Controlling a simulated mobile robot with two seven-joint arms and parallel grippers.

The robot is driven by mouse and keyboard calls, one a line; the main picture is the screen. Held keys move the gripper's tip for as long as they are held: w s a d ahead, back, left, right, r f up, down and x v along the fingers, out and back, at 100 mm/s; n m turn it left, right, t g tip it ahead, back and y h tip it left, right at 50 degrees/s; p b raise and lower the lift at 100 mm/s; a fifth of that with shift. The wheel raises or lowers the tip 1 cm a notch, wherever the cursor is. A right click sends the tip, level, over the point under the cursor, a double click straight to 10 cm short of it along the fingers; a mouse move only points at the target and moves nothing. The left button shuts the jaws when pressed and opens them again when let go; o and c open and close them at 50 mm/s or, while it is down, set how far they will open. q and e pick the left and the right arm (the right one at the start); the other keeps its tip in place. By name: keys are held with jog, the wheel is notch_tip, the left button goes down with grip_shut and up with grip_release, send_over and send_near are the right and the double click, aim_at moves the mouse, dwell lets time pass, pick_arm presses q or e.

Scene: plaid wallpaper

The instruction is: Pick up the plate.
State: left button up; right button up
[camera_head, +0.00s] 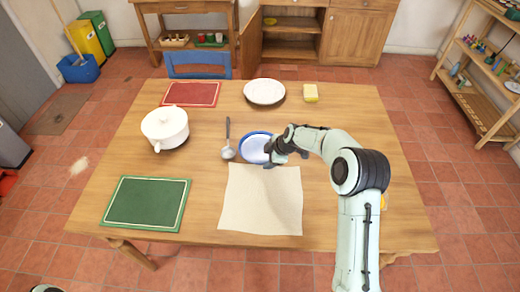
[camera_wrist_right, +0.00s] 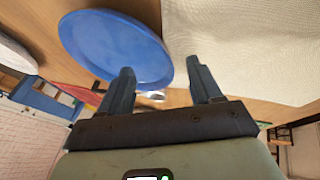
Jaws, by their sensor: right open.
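A plate with a blue rim and pale centre (camera_head: 250,147) lies on the wooden table, left of my right gripper (camera_head: 272,157). In the right wrist view the plate (camera_wrist_right: 110,45) looks blue and fills the upper middle. The right gripper (camera_wrist_right: 160,70) is open, with its fingertips close to the plate's near rim and nothing clearly held between them. I cannot tell whether a finger touches the rim. Part of the plate is hidden behind the gripper in the head view. My left gripper is not in view.
A beige cloth (camera_head: 262,200) lies in front of the plate and a ladle (camera_head: 228,145) to its left. A white pot (camera_head: 165,128), green mat (camera_head: 146,202), red mat (camera_head: 191,94), white dish (camera_head: 264,92) and yellow sponge (camera_head: 311,93) are also on the table. The table's right side is mostly clear.

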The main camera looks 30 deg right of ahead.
aim_at(262, 162)
jog(key=x, duration=0.4)
jog(key=shift+w+a+r+p, duration=0.1)
jog(key=shift+w+a+p, duration=0.05)
jog(key=shift+p, duration=0.2)
grip_shut()
jog(key=shift+s, duration=0.25)
